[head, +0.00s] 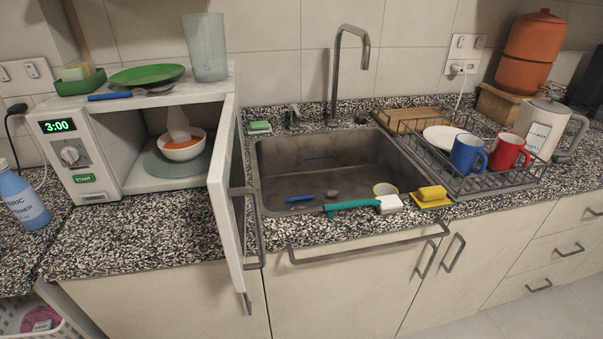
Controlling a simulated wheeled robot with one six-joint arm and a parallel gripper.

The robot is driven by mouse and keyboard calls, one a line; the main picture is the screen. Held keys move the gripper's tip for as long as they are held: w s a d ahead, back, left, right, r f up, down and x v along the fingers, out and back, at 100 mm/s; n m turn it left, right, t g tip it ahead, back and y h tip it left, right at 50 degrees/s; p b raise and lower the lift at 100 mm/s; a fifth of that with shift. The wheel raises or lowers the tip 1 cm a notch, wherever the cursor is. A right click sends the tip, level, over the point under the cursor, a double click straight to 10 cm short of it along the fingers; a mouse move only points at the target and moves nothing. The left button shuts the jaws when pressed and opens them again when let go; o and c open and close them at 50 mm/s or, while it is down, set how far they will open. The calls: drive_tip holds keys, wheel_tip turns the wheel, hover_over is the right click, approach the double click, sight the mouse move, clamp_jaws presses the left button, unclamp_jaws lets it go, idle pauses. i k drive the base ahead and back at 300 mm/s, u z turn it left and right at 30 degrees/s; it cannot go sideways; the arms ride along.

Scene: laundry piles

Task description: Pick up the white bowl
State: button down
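The white bowl (183,150) stands upright inside the open microwave (112,180). It holds something orange, and faint steam rises above it. It rests on the round turntable (160,168). The microwave door (222,190) is swung open toward the front, to the right of the bowl. My gripper is not in view.
A green plate (146,75), a spoon and a glass (205,47) stand on top of the microwave. A blue bottle (22,200) is at the left. The sink (330,165) and dish rack (470,185) are to the right. Counter in front of the microwave is clear.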

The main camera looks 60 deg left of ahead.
sight(183, 142)
drive_tip(key=z, duration=0.05)
drive_tip(key=i, duration=1.55)
drive_tip(key=u, duration=4.05)
drive_tip(key=k, duration=0.55)
drive_tip(key=u, duration=0.75)
drive_tip(key=i, duration=0.65)
drive_tip(key=z, duration=0.25)
